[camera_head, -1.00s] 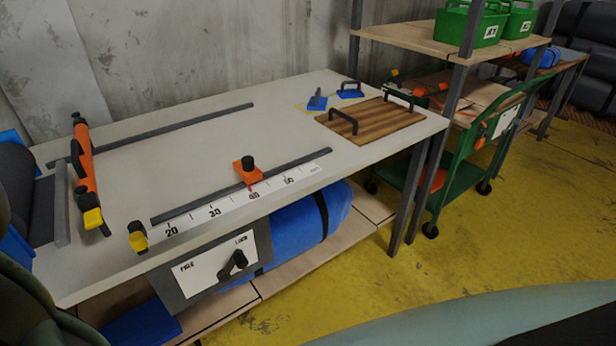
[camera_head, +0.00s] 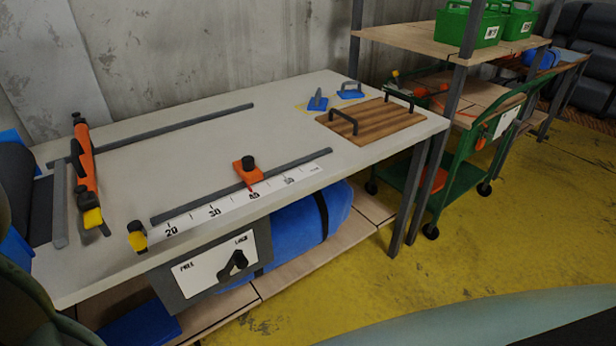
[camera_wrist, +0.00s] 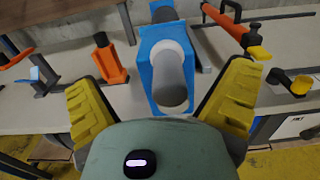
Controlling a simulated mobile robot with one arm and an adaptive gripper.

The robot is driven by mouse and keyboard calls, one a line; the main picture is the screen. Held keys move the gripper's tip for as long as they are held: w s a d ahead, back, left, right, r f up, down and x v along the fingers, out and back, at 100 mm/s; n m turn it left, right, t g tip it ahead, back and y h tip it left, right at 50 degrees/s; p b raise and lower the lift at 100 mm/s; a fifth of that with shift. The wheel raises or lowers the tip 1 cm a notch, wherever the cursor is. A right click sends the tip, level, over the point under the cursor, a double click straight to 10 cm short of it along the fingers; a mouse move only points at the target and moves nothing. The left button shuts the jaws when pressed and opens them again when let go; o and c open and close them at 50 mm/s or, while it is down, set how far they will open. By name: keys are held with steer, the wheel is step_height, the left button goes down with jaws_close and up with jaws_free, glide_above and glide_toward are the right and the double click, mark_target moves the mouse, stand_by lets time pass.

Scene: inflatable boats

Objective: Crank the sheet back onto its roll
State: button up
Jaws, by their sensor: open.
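In the wrist view a grey cylindrical grip (camera_wrist: 172,80) with a pale collar stands in a blue bracket (camera_wrist: 161,45); it looks like the crank handle. My gripper (camera_wrist: 165,76) is open, with its yellow-padded fingers on either side of the grip and visible gaps between. In the head view the dark roll (camera_head: 14,182) is at the table's left edge, partly cut off, with a dark sheet edge (camera_head: 40,212) beside it. The lever (camera_head: 237,262) on the FREE/LOCK panel (camera_head: 200,270) has its upper end nearer LOCK. The gripper does not show clearly there.
An orange bar (camera_head: 86,165) crosses the table's left part. An orange stop (camera_head: 247,173) sits on the front rail by the scale. A wooden board (camera_head: 372,122) with black handles lies at the right end. A green cart (camera_head: 455,185) stands right of the table.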

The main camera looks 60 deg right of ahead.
steer(key=p+v, duration=0.2)
steer(key=v, duration=0.7)
steer(key=shift+p, duration=0.3)
steer(key=shift+d+r, duration=0.1)
